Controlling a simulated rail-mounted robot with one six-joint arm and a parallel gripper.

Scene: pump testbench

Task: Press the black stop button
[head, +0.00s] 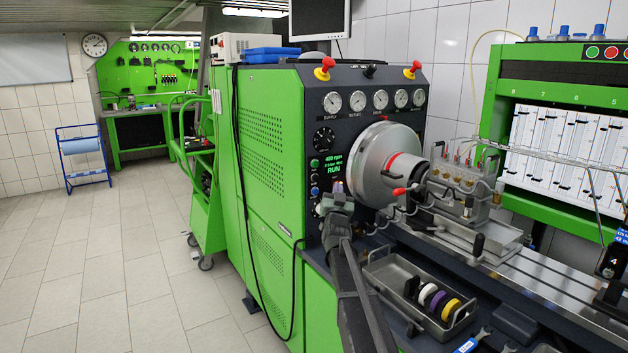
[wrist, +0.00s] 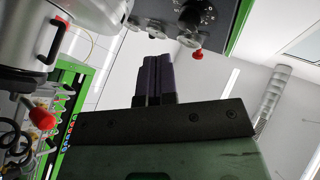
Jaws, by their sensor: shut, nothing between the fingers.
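The control panel (head: 348,95) is on the green machine's end face. Its small display (head: 333,163) reads RUN in green. A column of small round buttons runs down the display's left side: a green button (head: 314,163) at the top and a blue button (head: 315,191) lower down. A dark spot between them may be the black stop button, but it is too small to tell. My gripper (head: 337,187) is shut and empty, just below the display and right of the button column, apparently apart from it. In the wrist view the closed fingers (wrist: 155,76) show; no stop button is identifiable there.
The large silver drum (head: 380,165) stands close right of my gripper, with a red-tipped lever (head: 399,191). A grey tray (head: 420,300) with coloured rings lies below. A black cable (head: 241,165) hangs on the green cabinet (head: 268,150). The tiled floor at left is clear.

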